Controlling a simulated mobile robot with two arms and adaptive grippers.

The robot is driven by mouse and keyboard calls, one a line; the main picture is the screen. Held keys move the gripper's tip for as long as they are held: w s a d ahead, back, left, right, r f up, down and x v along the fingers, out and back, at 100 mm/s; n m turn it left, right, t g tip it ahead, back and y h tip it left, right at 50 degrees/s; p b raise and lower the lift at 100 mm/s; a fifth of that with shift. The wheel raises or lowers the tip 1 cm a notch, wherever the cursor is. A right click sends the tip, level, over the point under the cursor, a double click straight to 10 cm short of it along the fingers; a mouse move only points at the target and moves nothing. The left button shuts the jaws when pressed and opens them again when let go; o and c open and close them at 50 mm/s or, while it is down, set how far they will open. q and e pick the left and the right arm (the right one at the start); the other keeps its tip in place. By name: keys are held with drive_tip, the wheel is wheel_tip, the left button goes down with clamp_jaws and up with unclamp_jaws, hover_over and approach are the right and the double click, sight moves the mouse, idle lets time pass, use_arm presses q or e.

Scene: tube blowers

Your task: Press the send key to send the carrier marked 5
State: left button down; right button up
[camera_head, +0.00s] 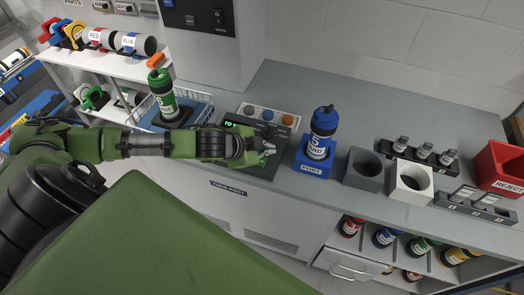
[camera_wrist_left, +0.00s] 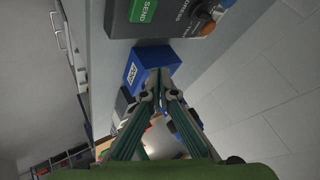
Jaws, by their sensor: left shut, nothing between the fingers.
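A blue carrier (camera_head: 322,125) with a dark cap stands upright in the blue port block (camera_head: 313,168); its white label seems to show a 5. The port block also shows in the left wrist view (camera_wrist_left: 150,62). The control panel (camera_head: 284,137) is left of it, with a small green display. The green SEND key (camera_wrist_left: 143,10) shows at the top of the left wrist view; my arm seems to hide it in the head view. My left gripper (camera_head: 269,154) is shut and empty over the panel's front right part, just left of the port block. My right gripper is not in view.
A green carrier (camera_head: 162,92) stands in a blue tray at left, its label also looking like a 5. Grey (camera_head: 365,168) and white (camera_head: 411,183) sockets and a red reject bin (camera_head: 499,168) are to the right. Several carriers lie on shelves below. The rear counter is clear.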

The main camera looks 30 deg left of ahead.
use_arm(q)
drive_tip(key=a+r, duration=0.1)
drive_tip(key=a, duration=0.1)
drive_tip(key=a+r, duration=0.1)
drive_tip(key=shift+w+a+r, duration=0.25)
drive_tip(key=shift+a+r, duration=0.1)
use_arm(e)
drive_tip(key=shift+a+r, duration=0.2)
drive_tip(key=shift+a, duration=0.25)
use_arm(q)
drive_tip(key=shift+a+f, duration=0.1)
wheel_tip(320, 180, down, 7)
drive_tip(key=b, duration=0.6)
drive_tip(key=shift+f+b, duration=0.1)
drive_tip(key=shift+b, duration=0.3)
drive_tip(key=shift+f+b, duration=0.45)
drive_tip(key=shift+f, duration=0.35)
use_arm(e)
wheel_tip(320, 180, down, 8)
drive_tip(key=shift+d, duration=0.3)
